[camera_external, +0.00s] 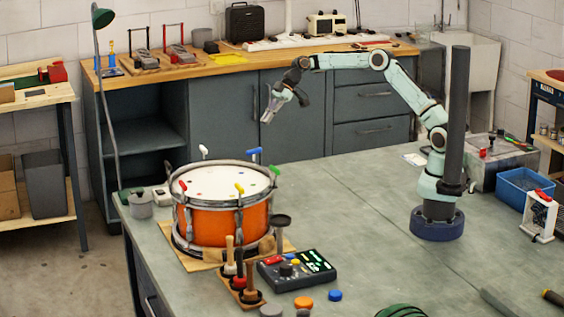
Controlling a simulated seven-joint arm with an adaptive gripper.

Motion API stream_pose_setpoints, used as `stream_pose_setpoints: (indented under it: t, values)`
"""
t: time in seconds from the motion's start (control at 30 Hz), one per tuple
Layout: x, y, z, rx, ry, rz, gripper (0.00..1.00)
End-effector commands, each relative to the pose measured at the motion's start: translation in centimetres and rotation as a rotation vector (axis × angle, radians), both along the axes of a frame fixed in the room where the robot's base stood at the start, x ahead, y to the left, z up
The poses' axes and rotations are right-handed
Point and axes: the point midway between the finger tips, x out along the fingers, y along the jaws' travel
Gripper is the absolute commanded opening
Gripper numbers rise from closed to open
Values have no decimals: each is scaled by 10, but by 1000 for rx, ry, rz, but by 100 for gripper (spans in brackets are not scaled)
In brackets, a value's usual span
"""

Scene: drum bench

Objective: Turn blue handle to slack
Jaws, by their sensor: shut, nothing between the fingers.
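The orange drum (218,222) stands on a board on the bench. T-shaped handles rise around its rim. The blue handle (254,151) is at the far right of the rim, with its bar roughly level in the picture. White (204,151), yellow (239,188), red (183,185) and green (277,171) handles are also on the rim. My gripper (267,119) is shut and empty, pointing down. It appears above the blue handle and slightly right of it, apart from it. Its exact depth relative to the handle is hard to tell.
A control box (297,270) and a rack of mallets (240,285) stand in front of the drum. A grey cup (140,205) is at its left. A dark post (457,115) rises near my base. The bench between drum and base is clear.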

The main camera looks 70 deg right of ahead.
Motion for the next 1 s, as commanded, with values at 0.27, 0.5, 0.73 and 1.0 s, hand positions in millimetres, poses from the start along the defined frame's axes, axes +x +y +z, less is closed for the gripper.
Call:
stream_pose_setpoints:
  t: [0.27, 0.5, 0.73, 1.0]
  values:
    - [1, -17, 14, 46, 94, -133, 0]
    - [36, -86, -64, 116, 575, -1153, 0]
    - [-8, -71, -88, -6, 471, -1936, 0]
    - [-81, 27, -19, -38, 13, -2027, 0]
